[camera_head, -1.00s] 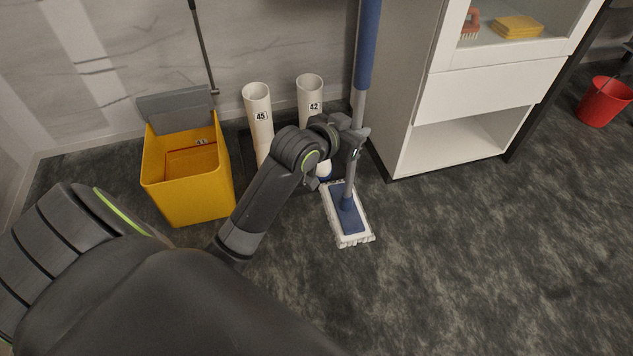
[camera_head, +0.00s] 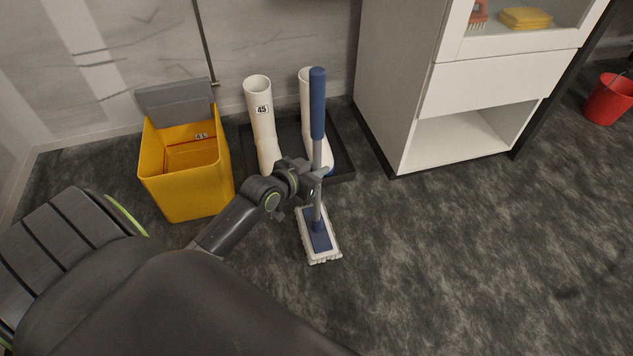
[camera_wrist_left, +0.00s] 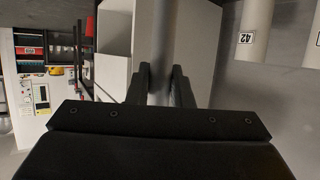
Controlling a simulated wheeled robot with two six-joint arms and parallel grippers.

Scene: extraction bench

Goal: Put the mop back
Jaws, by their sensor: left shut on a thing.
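The mop (camera_head: 317,105) has a blue grip, a grey pole and a flat blue-and-white head (camera_head: 319,238). It stands near upright in front of the boot tray, its head at or just above the dark floor; I cannot tell whether it touches. My left gripper (camera_head: 316,180) is shut on the grey pole, below the blue grip. In the left wrist view the pole (camera_wrist_left: 163,45) runs between the two fingers of that gripper (camera_wrist_left: 161,82). My right gripper is not in view.
A yellow bin (camera_head: 187,190) with a grey lid stands left. White boots (camera_head: 262,130) stand in a black tray (camera_head: 342,160) by the wall. A white cabinet (camera_head: 400,90) is right of them, and a red bucket (camera_head: 608,100) is far right. The floor at front right is clear.

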